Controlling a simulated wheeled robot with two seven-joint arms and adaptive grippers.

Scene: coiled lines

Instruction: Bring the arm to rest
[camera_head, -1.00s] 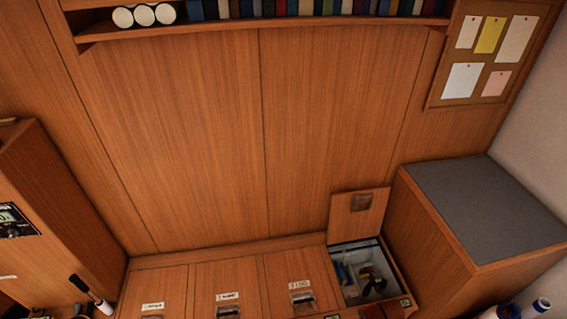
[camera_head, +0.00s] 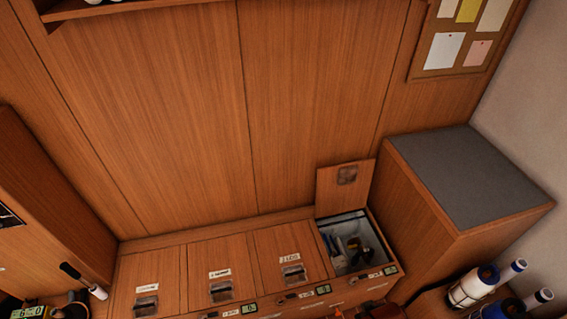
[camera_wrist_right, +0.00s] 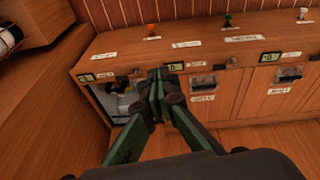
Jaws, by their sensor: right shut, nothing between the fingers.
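My right gripper (camera_wrist_right: 160,78) shows in the right wrist view with its two dark green fingers meeting at the tips. It is shut and holds nothing. It is in front of a wooden front with small displays and labels, at an opening (camera_wrist_right: 120,101) with pale and dark things inside. I cannot tell whether the tips touch the wood. Neither gripper shows in the head view.
In the head view, an open bin (camera_head: 350,242) with a raised lid (camera_head: 346,187) stands right of several shut, labelled lids (camera_head: 220,267). A grey-topped wooden box (camera_head: 465,180) stands farther right. White-and-blue cylinders (camera_head: 473,287) lie at the lower right.

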